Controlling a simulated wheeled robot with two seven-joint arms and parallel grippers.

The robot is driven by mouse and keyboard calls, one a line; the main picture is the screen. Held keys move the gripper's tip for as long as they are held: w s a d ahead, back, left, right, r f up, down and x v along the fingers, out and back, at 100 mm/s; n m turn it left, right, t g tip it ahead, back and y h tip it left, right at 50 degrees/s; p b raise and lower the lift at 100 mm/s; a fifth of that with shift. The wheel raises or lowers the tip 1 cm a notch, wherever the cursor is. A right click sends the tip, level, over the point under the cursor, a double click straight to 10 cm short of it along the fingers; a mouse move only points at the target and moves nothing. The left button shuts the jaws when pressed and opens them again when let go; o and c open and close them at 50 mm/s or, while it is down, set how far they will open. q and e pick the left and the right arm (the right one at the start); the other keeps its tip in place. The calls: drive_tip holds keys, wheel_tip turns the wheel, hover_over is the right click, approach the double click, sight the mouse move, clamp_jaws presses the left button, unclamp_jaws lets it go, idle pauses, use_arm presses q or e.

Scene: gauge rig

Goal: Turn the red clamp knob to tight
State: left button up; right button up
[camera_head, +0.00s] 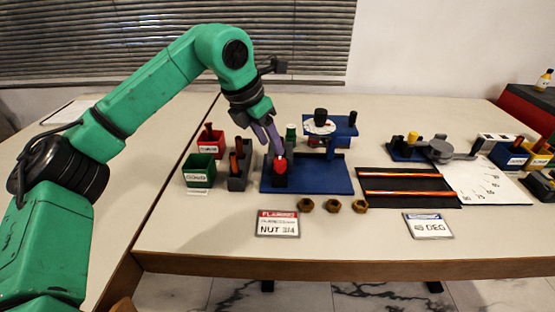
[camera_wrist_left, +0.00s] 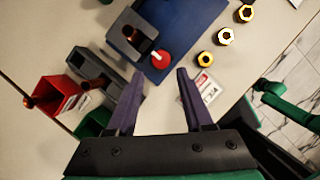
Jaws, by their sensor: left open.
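The red clamp knob (camera_head: 280,165) sits on a dark block at the left end of the blue base plate (camera_head: 325,181). In the left wrist view the red knob (camera_wrist_left: 160,58) shows just beyond the gap between the fingertips, with a copper-coloured rod in the dark block (camera_wrist_left: 125,40) beside it. My left gripper (camera_head: 274,150) is above the knob, fingers pointing down; in the wrist view its purple fingers (camera_wrist_left: 160,73) are apart with nothing between them. Whether a finger touches the knob is unclear. Its tight marking cannot be read. My right gripper is not in view.
A red bin (camera_head: 211,142), a green bin (camera_head: 199,170) and a grey holder (camera_head: 239,171) stand close left of the plate. A dial stand (camera_head: 320,125) is behind. Several brass nuts (camera_head: 332,206) and a sign (camera_head: 278,223) lie in front. A black mat (camera_head: 408,199) lies right.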

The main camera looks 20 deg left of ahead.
sight(280, 161)
use_arm(q)
drive_tip(key=x, duration=0.6)
drive_tip(key=shift+w+d+f, duration=0.15)
drive_tip(key=shift+d+f, duration=0.05)
drive_tip(key=shift+f, duration=0.05)
clamp_jaws()
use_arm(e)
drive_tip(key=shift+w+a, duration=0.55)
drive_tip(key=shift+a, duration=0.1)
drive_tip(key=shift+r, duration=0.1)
